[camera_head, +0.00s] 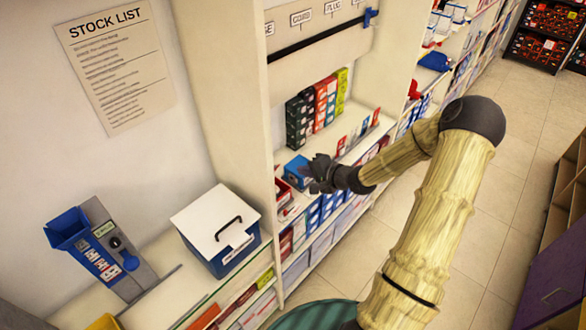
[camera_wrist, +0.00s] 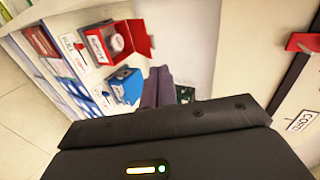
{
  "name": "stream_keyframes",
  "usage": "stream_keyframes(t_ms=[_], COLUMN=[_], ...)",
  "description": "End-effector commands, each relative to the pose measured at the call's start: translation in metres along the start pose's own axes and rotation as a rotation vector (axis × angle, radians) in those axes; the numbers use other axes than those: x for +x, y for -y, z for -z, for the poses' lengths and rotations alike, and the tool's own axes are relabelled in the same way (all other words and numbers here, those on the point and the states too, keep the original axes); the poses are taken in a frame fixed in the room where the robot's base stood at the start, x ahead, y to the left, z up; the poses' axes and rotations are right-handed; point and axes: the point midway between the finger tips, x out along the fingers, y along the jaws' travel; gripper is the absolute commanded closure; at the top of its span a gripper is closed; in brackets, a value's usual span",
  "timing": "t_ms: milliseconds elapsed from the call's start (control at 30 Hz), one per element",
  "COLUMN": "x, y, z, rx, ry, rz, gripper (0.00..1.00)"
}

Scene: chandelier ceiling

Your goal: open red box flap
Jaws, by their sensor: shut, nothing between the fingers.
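The red box (camera_wrist: 88,31) stands on the shelf in the wrist view, with a white label on its side. Its red flap (camera_wrist: 137,37) stands away from the opening, and a round whitish thing shows inside. In the head view only a red patch of what looks like this box (camera_head: 283,189) shows, left of my gripper. My gripper (camera_head: 318,172) is shut and empty at the shelf, by the blue box (camera_head: 297,171). In the wrist view my gripper's dark fingers (camera_wrist: 160,84) are together, below and right of the red box and apart from it in the picture.
The blue box also shows in the wrist view (camera_wrist: 124,88), close beside my fingers. Several coloured cartons (camera_head: 318,105) stand farther back on the shelf. A white-lidded blue box (camera_head: 217,222) is on the left counter. Floor is clear right of the shelves.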

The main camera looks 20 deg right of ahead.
Motion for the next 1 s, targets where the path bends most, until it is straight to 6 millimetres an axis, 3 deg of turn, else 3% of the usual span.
stream_keyframes(t_ms=[133, 267, 633, 800, 1000], x=[-0.001, -0.016, -0.103, -0.149, -0.178], y=[-0.003, -0.006, 0.013, 0.024, 0.027], z=[-0.024, -0.046, -0.116, -0.16, -0.194], rx=[-0.181, -0.381, -0.809, -0.918, -0.969], ry=[0.016, 0.036, 0.173, 0.288, 0.393], rz=[-0.18, -0.377, -0.784, -0.854, -0.853], gripper=[1.0, 1.0, 1.0, 1.0, 1.0])
